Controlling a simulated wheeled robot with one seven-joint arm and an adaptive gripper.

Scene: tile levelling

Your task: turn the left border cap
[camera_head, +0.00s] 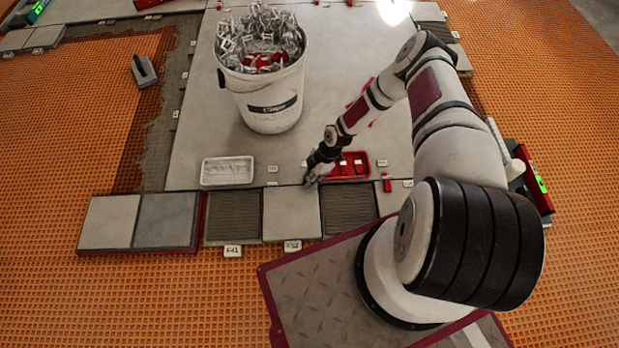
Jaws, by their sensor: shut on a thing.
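My gripper (311,179) points down at the joint between the large grey tile and the row of smaller tiles in front of it. It is shut on a small piece at that joint, taken to be the left border cap. The fingers hide the cap, so I cannot see how far it is turned. A small red cap (387,183) stands upright farther right along the same joint. Small pale clips show along the joint, one (272,184) just left of my gripper.
A white bucket (272,115) full of clips stands on the large tile (200,140). A white tray (228,171) lies left of my gripper, and a red tray (362,172) lies close on its right. Labelled tabs (232,251) (292,246) edge the front. A trowel (143,70) lies at left.

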